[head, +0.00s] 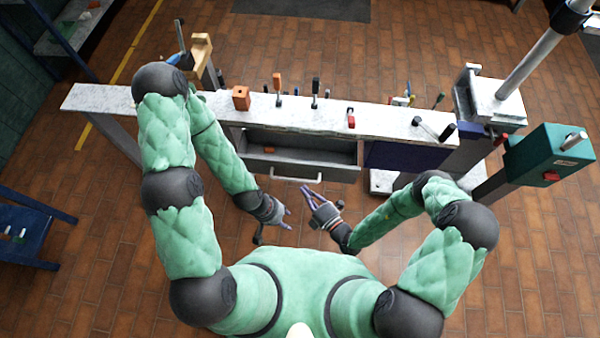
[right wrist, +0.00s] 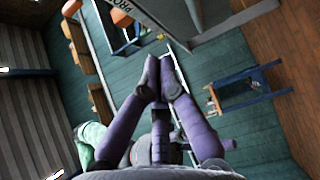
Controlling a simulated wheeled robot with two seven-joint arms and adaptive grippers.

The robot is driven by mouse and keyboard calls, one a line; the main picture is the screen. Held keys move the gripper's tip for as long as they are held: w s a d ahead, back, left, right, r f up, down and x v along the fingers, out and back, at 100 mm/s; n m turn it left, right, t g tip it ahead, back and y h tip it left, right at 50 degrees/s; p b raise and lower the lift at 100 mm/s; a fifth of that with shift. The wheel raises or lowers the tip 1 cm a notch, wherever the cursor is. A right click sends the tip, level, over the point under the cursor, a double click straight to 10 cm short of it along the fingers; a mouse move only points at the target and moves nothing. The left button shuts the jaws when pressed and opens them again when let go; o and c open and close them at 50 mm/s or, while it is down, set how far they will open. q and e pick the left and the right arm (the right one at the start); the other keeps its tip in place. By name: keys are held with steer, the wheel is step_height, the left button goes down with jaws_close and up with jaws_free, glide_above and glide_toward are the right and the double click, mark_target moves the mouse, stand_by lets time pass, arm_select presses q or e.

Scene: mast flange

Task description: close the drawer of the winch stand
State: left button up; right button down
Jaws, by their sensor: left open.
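The winch stand (head: 365,121) has a long pale top across the middle of the head view. Its grey drawer (head: 330,171) is pulled out toward me, with its inside showing. A pale bar handle (head: 297,179) is on the drawer front. My right gripper (head: 305,187) is just below the handle's right part, with its fingertips together and nothing seen between them; contact with the handle is unclear. Its purple fingers also fill the middle of the right wrist view (right wrist: 160,77). My left gripper (head: 288,212) is open and empty, lower and apart from the handle.
On the top stand an orange block (head: 241,98), upright tools and a red-and-dark item (head: 351,118). A small orange thing (head: 269,149) lies in the drawer. A teal box (head: 548,155) stands at right, a blue stand (head: 22,232) at far left.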

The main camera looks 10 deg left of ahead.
mark_target(292, 163)
steer(key=w+a, duration=0.1)
steer(key=w, duration=0.1)
steer(key=w+a+b, duration=0.1)
steer(key=w, duration=0.1)
steer(key=w+a+b, duration=0.1)
steer(key=w, duration=0.1)
steer(key=shift+w, duration=0.1)
steer(key=shift+w+b, duration=0.3)
steer(key=shift+w, duration=0.2)
